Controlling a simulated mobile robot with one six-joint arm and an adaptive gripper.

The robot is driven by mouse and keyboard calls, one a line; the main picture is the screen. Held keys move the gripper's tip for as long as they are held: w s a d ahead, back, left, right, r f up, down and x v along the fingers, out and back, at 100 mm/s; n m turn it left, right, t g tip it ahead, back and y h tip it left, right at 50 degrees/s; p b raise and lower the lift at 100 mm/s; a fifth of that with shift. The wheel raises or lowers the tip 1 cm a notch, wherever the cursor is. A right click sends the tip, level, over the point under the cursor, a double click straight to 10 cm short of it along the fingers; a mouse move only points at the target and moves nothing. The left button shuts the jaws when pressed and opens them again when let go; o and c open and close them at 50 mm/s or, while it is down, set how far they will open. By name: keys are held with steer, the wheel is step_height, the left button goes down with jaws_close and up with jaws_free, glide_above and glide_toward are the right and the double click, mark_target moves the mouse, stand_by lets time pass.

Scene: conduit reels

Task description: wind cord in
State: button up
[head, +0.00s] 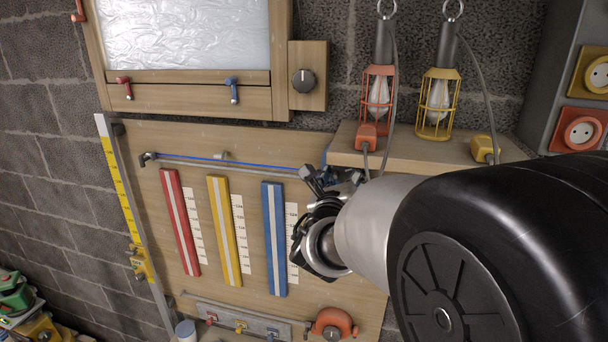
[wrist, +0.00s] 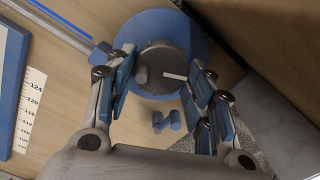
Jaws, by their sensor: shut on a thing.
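A blue reel (wrist: 198,35) with a dark grey round hub (wrist: 160,62) is on the wooden board at the top of the wrist view. A small grey knob and a pale line show on the hub. My gripper (wrist: 163,72) has its blue-padded fingers on either side of the hub, shut on it; exact contact is partly hidden. In the head view my gripper (head: 322,185) is at the board's upper right and mostly hides the reel. A blue cord (head: 235,161) runs along a rail to the left of the reel; it also shows in the wrist view (wrist: 60,18).
Red (head: 179,222), yellow (head: 222,230) and blue (head: 274,238) strips with number scales are on the board. A shelf (head: 415,160) with two caged lamps (head: 378,95) is close to my arm. An orange-red reel (head: 333,323) is lower down.

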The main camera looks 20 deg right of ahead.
steer(key=shift+c, duration=1)
steer(key=shift+f+b, duration=0.1)
steer(key=shift+b, duration=0.25)
